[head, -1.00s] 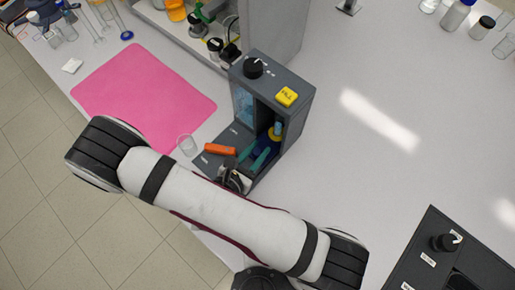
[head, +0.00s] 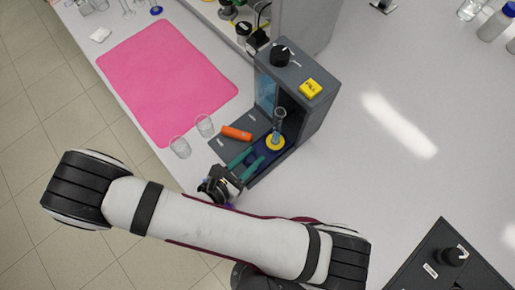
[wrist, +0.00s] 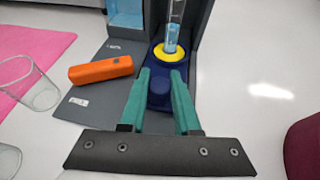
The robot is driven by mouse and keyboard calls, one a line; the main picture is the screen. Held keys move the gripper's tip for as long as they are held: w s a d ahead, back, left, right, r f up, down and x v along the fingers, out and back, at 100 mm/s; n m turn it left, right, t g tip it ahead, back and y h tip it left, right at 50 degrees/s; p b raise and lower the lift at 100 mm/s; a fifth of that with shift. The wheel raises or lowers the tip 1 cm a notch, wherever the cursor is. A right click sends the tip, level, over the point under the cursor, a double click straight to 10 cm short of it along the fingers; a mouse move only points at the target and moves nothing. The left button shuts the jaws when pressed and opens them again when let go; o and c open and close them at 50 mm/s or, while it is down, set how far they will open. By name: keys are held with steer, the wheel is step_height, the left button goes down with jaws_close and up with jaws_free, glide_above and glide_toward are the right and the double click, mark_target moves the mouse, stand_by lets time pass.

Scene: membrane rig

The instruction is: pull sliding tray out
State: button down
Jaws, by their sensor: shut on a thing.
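The dark grey rig (head: 310,85) stands on the bench, its front open. Its dark blue sliding tray (head: 277,148) sticks partly out of the opening. A yellow ring (wrist: 172,52) on the tray surrounds the foot of an upright clear cylinder (wrist: 173,25) with blue liquid at its bottom. My gripper (head: 255,156) has teal fingers and is at the front of the tray. In the wrist view my gripper (wrist: 160,78) is shut on the tray's blue knob (wrist: 160,89), one finger on each side. The finger contact is partly hidden.
An orange block (head: 237,133) lies on the grey base plate left of the tray. Two clear beakers (head: 180,147) (head: 205,126) stand beside the pink mat (head: 165,75). A yellow button (head: 311,88) and black knob top the rig.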

steer(key=c, duration=0.6)
jaws_free()
steer(key=v, duration=1.5)
steer(key=shift+s+a+r, duration=0.25)
